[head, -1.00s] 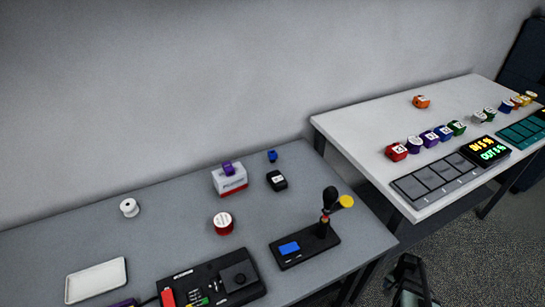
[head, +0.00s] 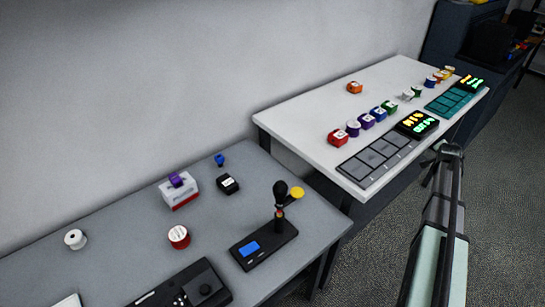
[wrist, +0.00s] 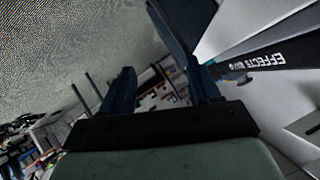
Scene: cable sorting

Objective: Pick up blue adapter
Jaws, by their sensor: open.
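A small blue piece (head: 220,160) stands near the back edge of the grey table, beside a black block. A blue block (head: 378,114) with a white label sits in a row of coloured pieces on the white table. I cannot tell for certain which one is the adapter. My gripper (head: 446,152) is at the right in the head view, off the front edge of the white table and apart from both. In the wrist view my gripper (wrist: 152,68) has its two dark fingers apart, with nothing seen between them.
The grey table (head: 120,215) also bears a purple-topped white box (head: 181,195), a black block (head: 228,184), a red spool (head: 179,237) and a black stand (head: 264,246). A grey tray (head: 375,160) lies along the white table's front. A gap separates the tables.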

